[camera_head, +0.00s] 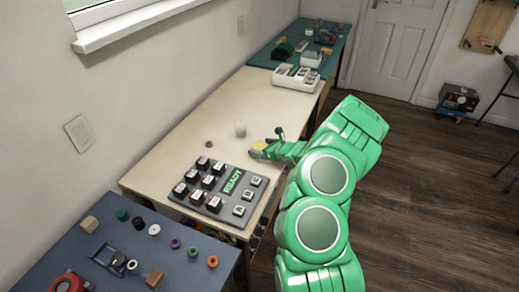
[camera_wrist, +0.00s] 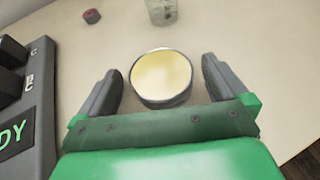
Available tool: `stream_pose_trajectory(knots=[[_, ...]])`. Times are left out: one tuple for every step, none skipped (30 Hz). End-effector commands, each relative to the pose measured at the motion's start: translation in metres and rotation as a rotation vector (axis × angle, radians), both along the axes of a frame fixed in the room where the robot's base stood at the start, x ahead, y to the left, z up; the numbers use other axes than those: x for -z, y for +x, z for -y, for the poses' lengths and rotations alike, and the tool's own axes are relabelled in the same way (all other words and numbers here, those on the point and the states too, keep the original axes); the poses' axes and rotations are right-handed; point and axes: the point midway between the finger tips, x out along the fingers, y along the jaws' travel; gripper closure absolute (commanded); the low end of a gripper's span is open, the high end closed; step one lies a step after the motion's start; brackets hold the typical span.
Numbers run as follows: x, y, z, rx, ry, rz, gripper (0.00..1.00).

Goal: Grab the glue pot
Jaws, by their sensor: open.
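A round pot with a pale yellow top, which looks like the glue pot (camera_wrist: 161,78), stands on the cream table. In the head view it is a small yellow shape (camera_head: 258,146) at my gripper's end, partly hidden. My gripper (camera_wrist: 161,70) is open, with one dark finger on each side of the pot. In the wrist view a gap shows between each finger and the pot. My gripper (camera_head: 258,151) reaches over the table from the right in the head view.
A clear glass jar (camera_wrist: 161,11) stands just beyond the pot, and a small red ring (camera_wrist: 91,16) lies to its left. A grey board with several black blocks and a READY sign (camera_head: 232,180) is near the front. The table's middle (camera_head: 215,115) is mostly clear.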

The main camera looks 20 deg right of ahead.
Motion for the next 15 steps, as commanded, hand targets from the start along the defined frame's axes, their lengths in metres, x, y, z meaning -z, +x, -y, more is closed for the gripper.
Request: stream_pose_trajectory(knots=[[0.0007,0.0017,-0.0008,0.0,-0.001,0.0,0.0],[0.0007,0.0023,-0.0008,0.0,-0.001,0.0,0.0],[0.0007,0.0027,-0.0009,0.001,0.0,0.0,0.0],[0.0007,0.0027,-0.0009,0.001,0.0,0.0,0.0],[0.0006,0.0028,-0.0008,0.001,0.0,0.001,0.0],[0.0006,0.0027,-0.0008,0.001,0.0,0.0,0.0],[0.0007,0.0026,-0.0008,0.001,0.0,0.0,0.0],[0.0007,0.0026,-0.0007,0.001,0.0,0.0,0.0],[0.0007,0.0026,-0.0007,0.001,0.0,0.0,0.03],[0.0008,0.0025,-0.0008,0.001,0.0,0.0,0.08],[0.0008,0.0025,-0.0008,0.001,0.0,0.0,0.12],[0.0006,0.0025,-0.0007,0.001,0.0,0.0,0.18],[0.0007,0.0025,-0.0007,0.001,0.0,0.0,0.23],[0.0007,0.0025,-0.0007,0.001,0.0,0.0,0.28],[0.0007,0.0025,-0.0007,0.001,0.0,0.0,0.34]])
